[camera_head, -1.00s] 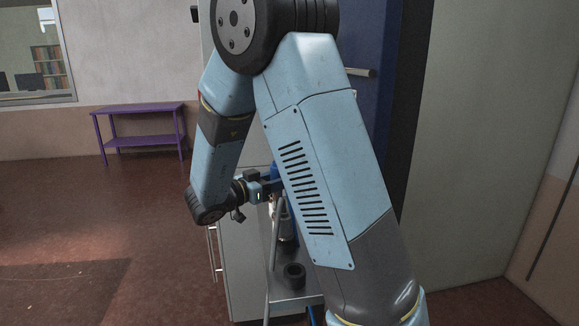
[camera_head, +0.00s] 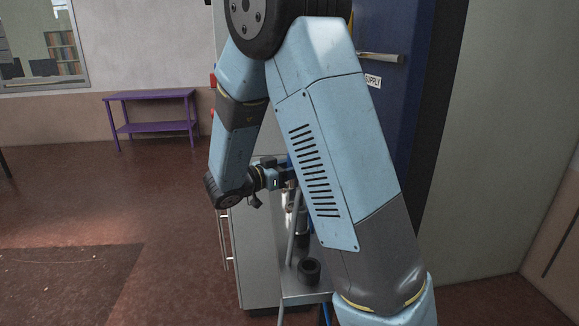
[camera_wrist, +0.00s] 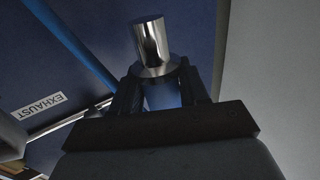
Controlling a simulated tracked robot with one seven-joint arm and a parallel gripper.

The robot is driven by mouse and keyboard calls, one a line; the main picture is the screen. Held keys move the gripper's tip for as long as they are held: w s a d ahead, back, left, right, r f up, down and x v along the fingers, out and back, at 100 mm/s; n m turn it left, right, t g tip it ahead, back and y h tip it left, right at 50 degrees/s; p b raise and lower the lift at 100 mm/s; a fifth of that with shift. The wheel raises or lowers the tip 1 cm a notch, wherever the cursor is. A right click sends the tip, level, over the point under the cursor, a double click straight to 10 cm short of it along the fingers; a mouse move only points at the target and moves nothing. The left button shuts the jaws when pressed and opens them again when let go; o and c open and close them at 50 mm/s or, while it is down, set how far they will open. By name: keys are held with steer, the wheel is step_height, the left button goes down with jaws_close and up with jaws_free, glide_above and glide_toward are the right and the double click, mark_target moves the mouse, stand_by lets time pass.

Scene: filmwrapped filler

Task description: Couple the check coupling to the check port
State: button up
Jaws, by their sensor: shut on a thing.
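My gripper (camera_wrist: 158,88) is shut on a shiny metal coupling (camera_wrist: 152,42), a short chrome cylinder with a wider collar at its base. It bears no readable mark, but it appears to be the check coupling. It points up in the wrist view, with its free end clear of contact. In the head view my gripper (camera_head: 286,172) is beside the grey cabinet, partly hidden behind my own arm. I cannot make out the check port in either view; my arm covers much of the blue panel (camera_head: 395,100).
A SUPPLY label (camera_head: 373,81) and a grey bar handle (camera_head: 381,57) are on the blue panel. An EXHAUST label (camera_wrist: 42,103) shows in the wrist view. A dark ring-shaped piece (camera_head: 309,271) stands on a low metal shelf (camera_head: 300,293). The floor at left is open.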

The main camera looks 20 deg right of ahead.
mark_target(290, 184)
steer(key=shift+s+f, duration=0.1)
steer(key=shift+f, duration=2.4)
steer(key=shift+f, duration=2.25)
steer(key=o, duration=1.3)
steer(key=shift+o, duration=0.2)
steer(key=shift+a, duration=0.1)
steer(key=v, duration=1.3)
steer(key=shift+a, duration=0.35)
steer(key=shift+s, duration=0.15)
